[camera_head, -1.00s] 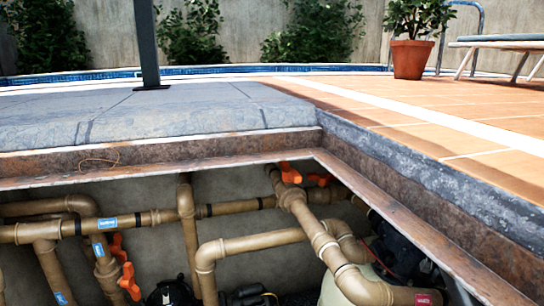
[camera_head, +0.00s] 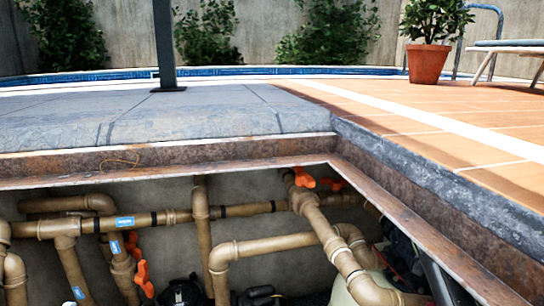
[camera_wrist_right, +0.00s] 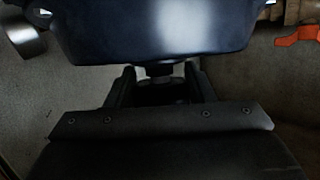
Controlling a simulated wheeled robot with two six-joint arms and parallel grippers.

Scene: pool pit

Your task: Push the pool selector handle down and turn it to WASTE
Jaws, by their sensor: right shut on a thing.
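In the right wrist view my right gripper (camera_wrist_right: 162,84) shows two dark fingers closed around a dark part with a pale metallic piece, below a large dark blue rounded body (camera_wrist_right: 150,32). The held part appears to be the selector handle; shadow hides most of its shape, and I cannot tell its tilt. No selector labels or WASTE mark can be read. In the head view neither gripper shows, and I cannot make out the selector there. My left gripper is not in view.
The sunken pit holds tan pipes (camera_head: 265,245) with orange valve handles (camera_head: 304,178). A rusty metal edge (camera_head: 420,230) rims the pit. Grey stone (camera_head: 150,120) and terracotta tiles (camera_head: 440,125) lie above. An orange handle (camera_wrist_right: 297,37) is at right in the wrist view.

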